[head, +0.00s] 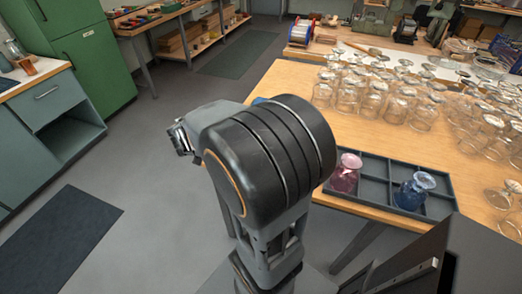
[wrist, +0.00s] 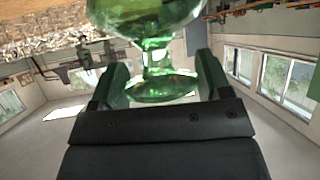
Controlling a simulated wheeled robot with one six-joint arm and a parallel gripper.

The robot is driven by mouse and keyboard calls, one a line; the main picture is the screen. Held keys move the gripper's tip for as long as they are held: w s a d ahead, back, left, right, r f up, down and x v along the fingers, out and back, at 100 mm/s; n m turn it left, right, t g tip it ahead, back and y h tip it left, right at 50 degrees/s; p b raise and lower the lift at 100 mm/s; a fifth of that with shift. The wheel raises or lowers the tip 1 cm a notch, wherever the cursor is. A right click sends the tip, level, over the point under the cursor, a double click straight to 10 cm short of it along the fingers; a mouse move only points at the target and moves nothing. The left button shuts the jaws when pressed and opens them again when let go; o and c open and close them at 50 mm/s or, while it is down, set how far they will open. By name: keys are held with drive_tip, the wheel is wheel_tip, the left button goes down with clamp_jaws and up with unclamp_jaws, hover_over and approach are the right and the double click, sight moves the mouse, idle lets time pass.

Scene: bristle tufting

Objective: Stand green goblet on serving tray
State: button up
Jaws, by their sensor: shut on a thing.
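The green goblet (wrist: 150,88) is clear green glass. In the wrist view its bowl is at the top edge, partly cut off, with the stem and round foot below it, between the fingers of my gripper (wrist: 163,72). My gripper is shut on it. The goblet does not show in the head view, where my arm blocks much of the middle. A dark divided tray (head: 374,191) lies on the wooden table's near edge, right of my arm. A pink goblet (head: 346,173) stands at its left and a blue goblet (head: 414,190) at its right.
Many clear glasses (head: 373,98) crowd the wooden table (head: 285,85) behind and right of the tray. A dark panel (head: 480,260) stands at the lower right. Green cabinets (head: 75,45) and a workbench are at the left and back.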

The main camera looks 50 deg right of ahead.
drive_tip(key=s+d+r+m+g, duration=0.1)
drive_tip(key=s+d+m+g, duration=0.25)
drive_tip(key=s, duration=0.45)
drive_tip(key=s+d+r+m+g, duration=0.2)
drive_tip(key=s+m+g, duration=0.2)
drive_tip(key=s, duration=0.3)
drive_tip(key=s+d+r+m+g, duration=0.15)
drive_tip(key=s+m+g, duration=0.25)
drive_tip(key=s, duration=0.4)
drive_tip(key=w+d+f+p, duration=0.4)
drive_tip(key=w+d+f, duration=0.5)
drive_tip(key=f, duration=0.4)
drive_tip(key=shift+w+d+f, duration=0.25)
drive_tip(key=shift+d+f, duration=0.05)
drive_tip(key=shift+d, duration=0.45)
drive_tip(key=shift+f+b, duration=0.25)
drive_tip(key=shift+b, duration=0.1)
drive_tip(key=o, duration=1.1)
drive_tip(key=shift+r, duration=0.15)
